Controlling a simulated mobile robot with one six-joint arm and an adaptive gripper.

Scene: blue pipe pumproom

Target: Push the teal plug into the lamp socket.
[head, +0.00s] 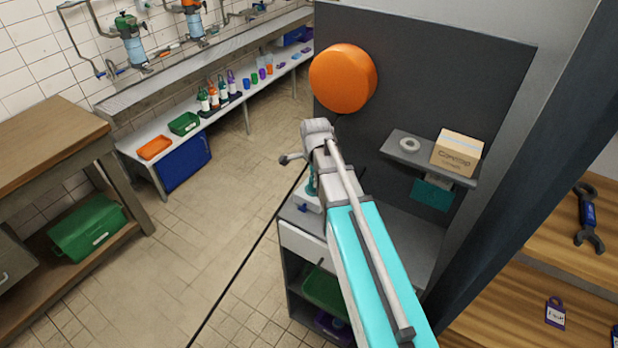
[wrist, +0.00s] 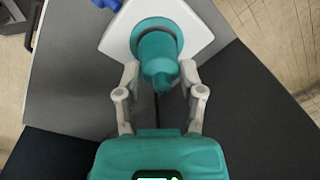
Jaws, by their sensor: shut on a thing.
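The teal plug (wrist: 158,62) sits between the two grey fingers of my gripper (wrist: 160,74) in the wrist view, gripped from both sides. Its far end meets the round, dark-rimmed opening of the white lamp socket block (wrist: 200,38). I cannot tell how deep the plug sits in it. In the head view the white block (head: 307,198) shows on the top of a grey bench, left of my arm. A bit of teal shows just above it, but my arm hides most of the gripper and plug.
A large orange disc (head: 343,78) is on the dark back panel. A small shelf (head: 418,158) to the right holds a cardboard box (head: 457,152) and a grey ring (head: 410,144). A blue object (wrist: 106,3) lies beside the block. The tiled floor on the left is open.

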